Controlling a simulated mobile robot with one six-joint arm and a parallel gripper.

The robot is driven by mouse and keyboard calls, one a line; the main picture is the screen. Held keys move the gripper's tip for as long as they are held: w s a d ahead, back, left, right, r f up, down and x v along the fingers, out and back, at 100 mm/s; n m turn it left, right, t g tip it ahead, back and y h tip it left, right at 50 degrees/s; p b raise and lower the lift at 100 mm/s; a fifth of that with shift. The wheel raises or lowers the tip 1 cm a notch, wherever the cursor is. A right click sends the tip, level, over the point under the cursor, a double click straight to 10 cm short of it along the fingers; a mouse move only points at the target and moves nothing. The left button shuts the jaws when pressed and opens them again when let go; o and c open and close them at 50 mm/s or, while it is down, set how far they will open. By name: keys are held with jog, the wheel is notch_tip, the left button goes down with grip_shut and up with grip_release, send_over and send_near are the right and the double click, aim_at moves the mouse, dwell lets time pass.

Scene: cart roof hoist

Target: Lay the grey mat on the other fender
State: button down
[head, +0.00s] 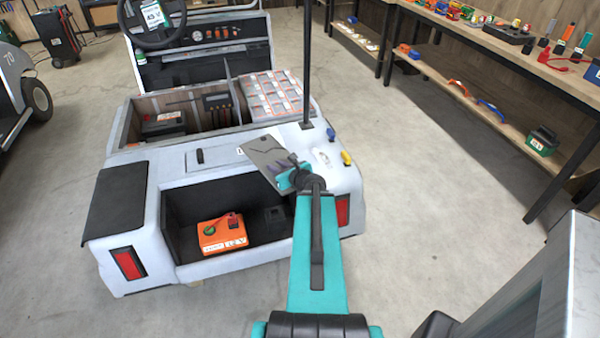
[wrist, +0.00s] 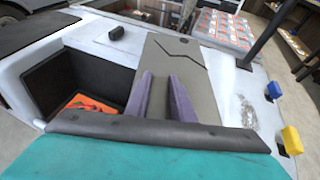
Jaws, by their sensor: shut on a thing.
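The grey mat (head: 262,150) is a flat grey rectangle with a thin dark jagged line across it. My gripper (head: 280,168) is shut on it, above the rear deck of the white cart, towards the right rear fender (head: 338,170). In the wrist view the two purple fingers (wrist: 160,84) lie against the grey mat (wrist: 200,70), which reaches out beyond them. I cannot tell whether the mat touches the deck. A black mat (head: 115,205) covers the left fender. Part of the right fender is hidden by my arm.
An orange battery (head: 222,234) sits in the open rear bay. A black post (head: 306,70) rises from the right side of the deck, near blue (head: 331,134) and yellow (head: 346,158) knobs. A tray of boxed parts (head: 272,95) lies ahead. A workbench (head: 520,60) stands at right.

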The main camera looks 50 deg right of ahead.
jog(key=w+a+r+n+y, duration=0.4)
jog(key=w+a, duration=0.3)
jog(key=a, duration=0.5)
jog(key=w+a+r+n+y, duration=0.4)
jog(key=w+a, duration=0.3)
jog(key=a, duration=0.4)
jog(key=a+r+n+g+y, duration=0.2)
jog(key=a+r+n+y, duration=0.1)
jog(key=a, duration=1)
jog(key=a+r+n+g+y, duration=0.2)
jog(key=a+r+n+y, duration=0.1)
jog(key=a, duration=1)
jog(key=shift+s+a+r+n+g+y, duration=0.25)
jog(key=shift+r+n+g+y, duration=0.15)
jog(key=shift+r+y, duration=0.35)
